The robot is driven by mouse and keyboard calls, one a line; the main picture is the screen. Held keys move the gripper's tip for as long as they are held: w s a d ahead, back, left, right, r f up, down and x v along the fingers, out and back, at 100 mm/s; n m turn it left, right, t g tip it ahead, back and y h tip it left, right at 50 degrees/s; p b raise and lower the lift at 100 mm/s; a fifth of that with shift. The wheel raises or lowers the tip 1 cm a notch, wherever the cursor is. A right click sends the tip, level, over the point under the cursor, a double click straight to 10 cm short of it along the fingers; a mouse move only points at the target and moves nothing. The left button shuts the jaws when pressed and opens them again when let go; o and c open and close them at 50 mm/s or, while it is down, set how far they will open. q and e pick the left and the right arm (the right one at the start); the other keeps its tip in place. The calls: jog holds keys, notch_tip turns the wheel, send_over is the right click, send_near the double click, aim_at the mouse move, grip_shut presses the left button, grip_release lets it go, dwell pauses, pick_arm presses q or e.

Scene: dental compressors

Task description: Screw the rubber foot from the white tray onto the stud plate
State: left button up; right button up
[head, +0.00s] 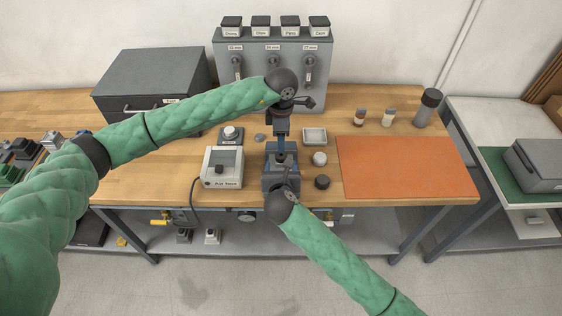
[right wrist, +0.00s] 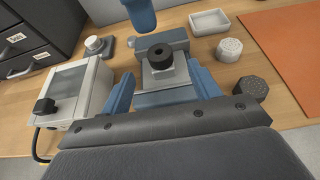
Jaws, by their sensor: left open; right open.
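The black rubber foot (right wrist: 160,58), round with a hole in its top, sits on the metal stud plate (right wrist: 166,80), which is held in a blue-grey vise (right wrist: 160,43). Whether its thread is engaged cannot be seen. The white tray (head: 315,136) looks empty; it also shows in the right wrist view (right wrist: 209,23). My right gripper (right wrist: 160,72) is open, its blue fingers on either side of the plate and foot, apparently not touching the foot. My left gripper (head: 281,143) is open, pointing down just behind and above the vise.
A white box with a black knob (head: 222,168) stands left of the vise. A white ribbed knob (head: 320,158) and a dark knob (head: 322,182) stand right of it. An orange mat (head: 405,166) lies bare farther right. A grey cabinet (head: 272,65) stands behind.

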aim_at(281, 160)
jog(key=shift+x, duration=3.45)
grip_shut()
